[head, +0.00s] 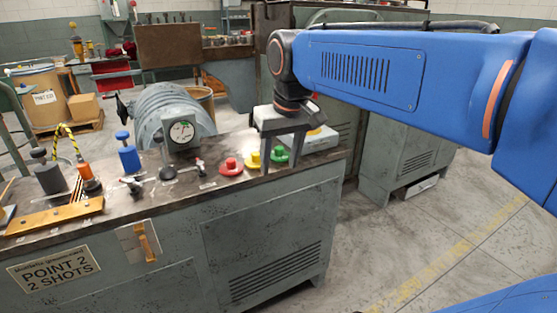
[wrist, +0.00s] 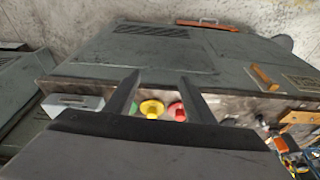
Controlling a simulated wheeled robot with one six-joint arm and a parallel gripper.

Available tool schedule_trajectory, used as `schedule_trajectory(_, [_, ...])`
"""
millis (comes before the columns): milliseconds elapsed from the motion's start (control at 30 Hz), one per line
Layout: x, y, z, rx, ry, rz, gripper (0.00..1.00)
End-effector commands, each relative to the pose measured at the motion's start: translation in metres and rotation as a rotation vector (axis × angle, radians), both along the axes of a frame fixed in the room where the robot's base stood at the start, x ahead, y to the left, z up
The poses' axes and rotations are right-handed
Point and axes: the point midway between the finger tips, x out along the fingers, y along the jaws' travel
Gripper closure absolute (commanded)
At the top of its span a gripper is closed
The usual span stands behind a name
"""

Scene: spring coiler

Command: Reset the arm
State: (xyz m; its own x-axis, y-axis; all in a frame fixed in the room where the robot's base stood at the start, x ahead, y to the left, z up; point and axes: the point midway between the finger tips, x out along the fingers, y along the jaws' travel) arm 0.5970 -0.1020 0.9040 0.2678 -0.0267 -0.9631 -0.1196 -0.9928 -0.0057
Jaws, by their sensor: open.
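My gripper (head: 281,156) points down over the right end of the machine's bench top, in front of the coloured buttons. Its two dark fingers are apart with nothing between them; they also show in the wrist view (wrist: 158,88). My blue arm reaches in from the right in the head view. Near the fingers are a red button (head: 231,167), a yellow button (head: 253,160) and a green button (head: 279,154). In the wrist view the yellow button (wrist: 152,108) and red button (wrist: 177,112) show between the fingers; the green one is mostly hidden behind a finger.
The spring coiler bench (head: 270,230) has a gauge (head: 181,132), a blue-knobbed lever (head: 129,155), black and orange knobs and an orange bar (head: 55,215). A light grey box (head: 318,141) lies at its right end. Another grey cabinet (head: 405,160) stands behind. The floor at right is open.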

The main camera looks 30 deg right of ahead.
Motion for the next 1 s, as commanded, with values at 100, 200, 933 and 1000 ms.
schedule_trajectory(100, [0.0,0.0,0.0,0.0,0.0,0.0,0.51])
schedule_trajectory(200, [0.0,0.0,0.0,0.0,0.0,0.0,0.51])
schedule_trajectory(933, [-0.104,0.031,-0.136,-0.015,-0.134,0.118,0.51])
schedule_trajectory(1000, [-0.107,0.032,-0.141,-0.016,-0.14,0.121,0.51])
